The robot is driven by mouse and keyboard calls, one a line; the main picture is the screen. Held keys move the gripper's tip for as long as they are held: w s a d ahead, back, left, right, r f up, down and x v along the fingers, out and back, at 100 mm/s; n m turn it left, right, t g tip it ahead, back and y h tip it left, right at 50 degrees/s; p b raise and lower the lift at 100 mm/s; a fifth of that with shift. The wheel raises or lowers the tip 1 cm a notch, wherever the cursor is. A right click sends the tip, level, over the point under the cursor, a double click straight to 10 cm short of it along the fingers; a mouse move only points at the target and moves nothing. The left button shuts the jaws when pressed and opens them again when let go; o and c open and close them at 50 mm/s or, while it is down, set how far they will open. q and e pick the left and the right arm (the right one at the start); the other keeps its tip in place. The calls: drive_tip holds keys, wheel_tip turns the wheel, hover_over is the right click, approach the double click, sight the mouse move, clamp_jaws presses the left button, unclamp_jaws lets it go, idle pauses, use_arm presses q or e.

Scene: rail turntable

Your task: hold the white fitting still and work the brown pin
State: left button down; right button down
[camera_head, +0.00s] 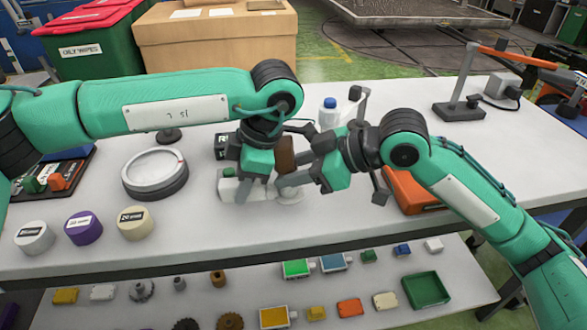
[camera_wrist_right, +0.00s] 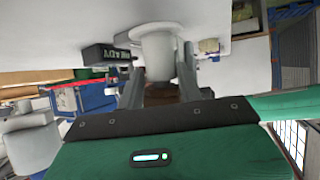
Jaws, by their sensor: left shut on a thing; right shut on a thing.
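The white fitting (camera_head: 257,193) lies on the white table, partly hidden by my left gripper. A white post with a wider round end (camera_wrist_right: 157,45) shows in the right wrist view. My left gripper (camera_head: 243,195) points down and is shut on the fitting. The brown pin (camera_head: 286,153) stands up just right of the left gripper, its lower part hidden by the right fingers. My right gripper (camera_head: 289,172) comes in from the right and is shut on the pin. In the right wrist view the brown part (camera_wrist_right: 162,92) shows dark between the fingers, its exact contact hard to see.
A small dark labelled box (camera_head: 222,147) stands behind the left gripper, and a blue-capped bottle (camera_head: 328,114) behind the right. A round white-topped dial (camera_head: 155,174) and several labelled discs (camera_head: 135,223) lie left. An orange case (camera_head: 412,192) is right. The front table middle is clear.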

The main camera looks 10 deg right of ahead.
sight(292, 148)
use_arm(q)
drive_tip(key=f, duration=0.2)
drive_tip(key=shift+s+a+f+y, duration=0.3)
use_arm(e)
drive_tip(key=c, duration=0.8)
unclamp_jaws()
drive_tip(key=shift+n+t+y, duration=0.3)
drive_tip(key=shift+t+y, duration=0.2)
drive_tip(key=shift+y, duration=0.4)
drive_tip(key=r, duration=0.2)
drive_tip(key=a+r, duration=0.1)
drive_tip(key=r, duration=0.2)
drive_tip(key=shift+c, duration=0.2)
drive_tip(key=shift+s+d, duration=0.25)
drive_tip(key=shift+d, duration=0.35)
use_arm(q)
drive_tip(key=shift+w+a, duration=0.15)
drive_tip(key=shift+r, duration=0.1)
use_arm(e)
drive_tip(key=s+d+h, duration=0.1)
drive_tip(key=s+d, duration=0.1)
drive_tip(key=d, duration=0.3)
drive_tip(key=shift+d+m+g, duration=0.3)
drive_tip(key=shift+d+m, duration=0.05)
drive_tip(key=shift+m, duration=0.05)
drive_tip(key=shift+f, duration=0.1)
use_arm(q)
drive_tip(key=c, duration=1.1)
unclamp_jaws()
drive_tip(key=shift+r, duration=0.15)
